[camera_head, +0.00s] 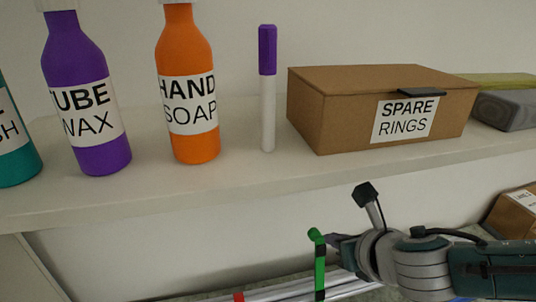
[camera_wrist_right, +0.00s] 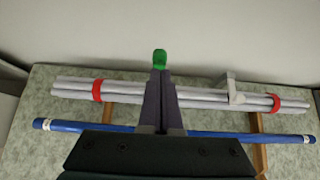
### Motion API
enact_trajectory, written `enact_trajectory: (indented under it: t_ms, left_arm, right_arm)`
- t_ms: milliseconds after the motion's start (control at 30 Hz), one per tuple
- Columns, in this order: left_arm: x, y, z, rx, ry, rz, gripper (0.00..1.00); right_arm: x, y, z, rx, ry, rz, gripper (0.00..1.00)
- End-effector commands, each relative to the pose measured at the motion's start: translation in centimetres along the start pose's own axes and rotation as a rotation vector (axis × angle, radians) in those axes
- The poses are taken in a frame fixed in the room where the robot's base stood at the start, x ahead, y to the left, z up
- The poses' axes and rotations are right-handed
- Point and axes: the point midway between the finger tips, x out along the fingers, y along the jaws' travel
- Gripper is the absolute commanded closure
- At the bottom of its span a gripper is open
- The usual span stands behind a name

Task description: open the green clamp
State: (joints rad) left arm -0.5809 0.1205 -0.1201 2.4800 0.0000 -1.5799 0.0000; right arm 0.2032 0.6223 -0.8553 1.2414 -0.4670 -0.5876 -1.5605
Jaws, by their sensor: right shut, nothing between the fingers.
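The green clamp (camera_head: 320,272) shows in the head view as an upright green strip with a bent top, beside a bundle of grey rods (camera_head: 345,288). In the right wrist view only a green tip (camera_wrist_right: 160,57) of it shows, just beyond my fingertips; the rest is hidden behind the fingers. My right gripper (camera_head: 330,239) is shut and empty, with its fingertips right at the clamp's upper end. I cannot tell if they touch it. My left gripper is not in view.
Red bands (camera_wrist_right: 98,90) and a grey bracket (camera_wrist_right: 232,92) sit on the rod bundle. A blue rod (camera_wrist_right: 70,126) lies nearer. Above, a shelf (camera_head: 230,178) holds bottles, a purple-capped marker (camera_head: 267,100) and a spare rings box (camera_head: 340,115). Another box (camera_head: 515,215) stands at right.

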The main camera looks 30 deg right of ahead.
Motion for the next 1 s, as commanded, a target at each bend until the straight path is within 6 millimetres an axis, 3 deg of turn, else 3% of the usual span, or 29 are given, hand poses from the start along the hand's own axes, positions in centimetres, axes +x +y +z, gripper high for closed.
enact_trajectory:
  t_ms: [100, 300, 900, 1000]
  left_arm:
    - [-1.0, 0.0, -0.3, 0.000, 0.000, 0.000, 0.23]
    - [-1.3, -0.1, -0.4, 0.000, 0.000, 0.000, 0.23]
    - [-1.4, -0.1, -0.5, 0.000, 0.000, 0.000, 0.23]
    - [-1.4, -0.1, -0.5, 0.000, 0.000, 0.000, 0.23]
  right_arm:
    - [-2.2, 0.0, 0.2, -0.002, 0.002, 0.004, 1.00]
    - [-4.1, 0.1, 0.0, 0.000, 0.002, 0.006, 1.00]
    - [-4.5, 0.1, -0.1, 0.002, 0.002, 0.007, 1.00]
    - [-4.8, 0.9, -0.3, 0.071, 0.010, 0.011, 1.00]
